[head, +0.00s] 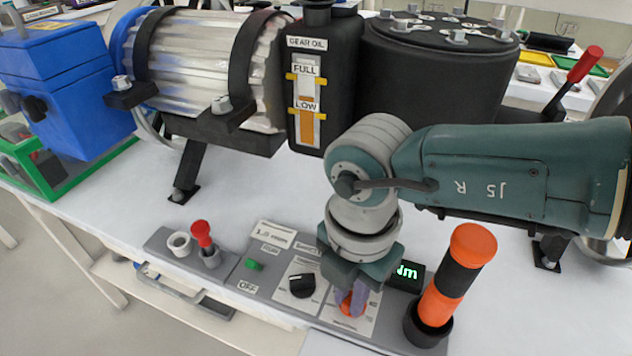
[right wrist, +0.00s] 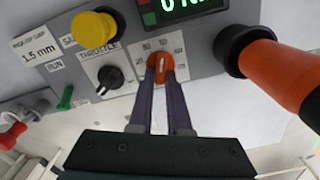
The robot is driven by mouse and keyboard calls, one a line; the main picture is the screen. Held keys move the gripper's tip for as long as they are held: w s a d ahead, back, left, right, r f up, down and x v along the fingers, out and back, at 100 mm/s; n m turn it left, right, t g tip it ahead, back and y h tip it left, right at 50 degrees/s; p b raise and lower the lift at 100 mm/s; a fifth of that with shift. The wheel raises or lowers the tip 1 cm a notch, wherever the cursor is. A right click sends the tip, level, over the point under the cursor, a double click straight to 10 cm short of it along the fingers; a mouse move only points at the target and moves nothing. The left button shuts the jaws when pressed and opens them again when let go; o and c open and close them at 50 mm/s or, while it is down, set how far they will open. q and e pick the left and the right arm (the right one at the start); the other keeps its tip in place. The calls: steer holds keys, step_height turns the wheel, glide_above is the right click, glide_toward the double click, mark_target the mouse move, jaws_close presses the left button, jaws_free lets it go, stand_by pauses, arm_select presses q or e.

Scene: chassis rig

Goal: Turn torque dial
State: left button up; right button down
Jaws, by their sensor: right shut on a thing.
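The torque dial is an orange knob with a white mark (right wrist: 162,64), surrounded by a printed number scale on the grey control panel (right wrist: 215,95). In the head view the dial (head: 352,304) is partly hidden under my right gripper (head: 356,290). My right gripper points down, and its two purple fingers (right wrist: 161,78) are shut on the dial, one on each side. A black display (head: 408,273) beside it shows green "Nm"; in the right wrist view its digits are cut off at the top. My left gripper is not in view.
A black throttle dial (head: 302,285) and a green RUN switch (head: 254,265) lie left of the gripper. An orange and black handle (head: 458,272) stands close on the right. A yellow knob (right wrist: 96,27) and a red lever (head: 201,233) are also near. Machinery with an oil tank (head: 325,80) stands behind.

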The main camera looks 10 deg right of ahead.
mark_target(349, 301)
stand_by(0.5)
steer(key=c, duration=0.9)
jaws_free()
steer(key=shift+o, duration=0.2)
step_height(349, 301, up, 10)
steer(key=p, duration=0.4)
